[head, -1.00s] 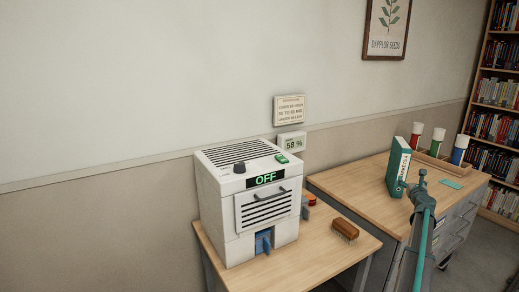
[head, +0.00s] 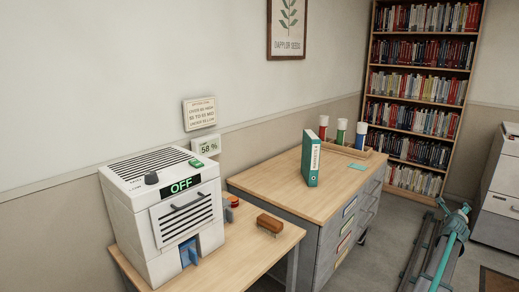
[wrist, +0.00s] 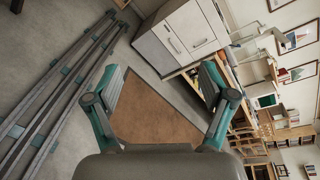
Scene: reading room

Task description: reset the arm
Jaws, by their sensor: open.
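My gripper (wrist: 163,84) is open in the wrist view, with its two teal and grey fingers spread wide and nothing between them. Beyond the fingers are grey floor and a brown mat (wrist: 152,115). In the head view, my teal and grey arm (head: 441,250) is at the lower right, over the floor and clear of the desks. I cannot make out the fingers there.
A white machine reading OFF (head: 150,235) stands on a wooden table (head: 262,252) at the left. A green binder (head: 311,163) stands on the drawer desk (head: 270,184). A bookcase (head: 393,190) is behind. A white cabinet (head: 500,205) stands at the right edge.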

